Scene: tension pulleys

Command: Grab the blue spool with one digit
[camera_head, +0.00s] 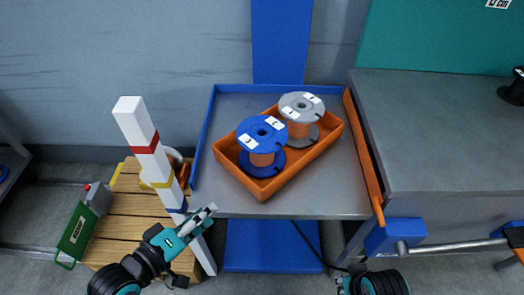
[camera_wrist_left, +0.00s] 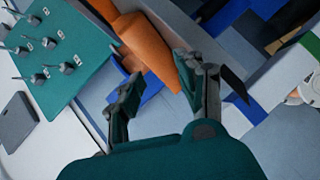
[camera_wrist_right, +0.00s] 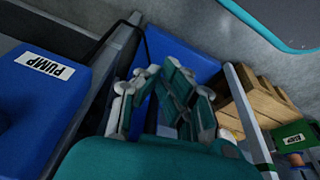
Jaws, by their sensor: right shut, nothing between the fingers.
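The blue spool (camera_head: 263,133) stands upright at the near left end of an orange tray (camera_head: 264,188), with orange winding below its blue top flange. Two white labels on that flange carry marks too small to read surely. A grey spool (camera_head: 302,104) with similar labels stands behind it to the right. My left gripper (camera_head: 207,211) is open and empty, below and left of the tray, near the table's front left corner; its spread fingers show in the left wrist view (camera_wrist_left: 165,88). My right gripper (camera_wrist_right: 170,68) is shut and empty, below the table's front edge.
The tray sits on a grey table (camera_head: 230,104) with a blue left rim and orange right rail. A white striped post (camera_head: 138,122) rises beside my left gripper. A wooden pallet (camera_head: 122,215) and green box (camera_head: 76,235) stand left; a grey counter (camera_head: 435,130) stands right.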

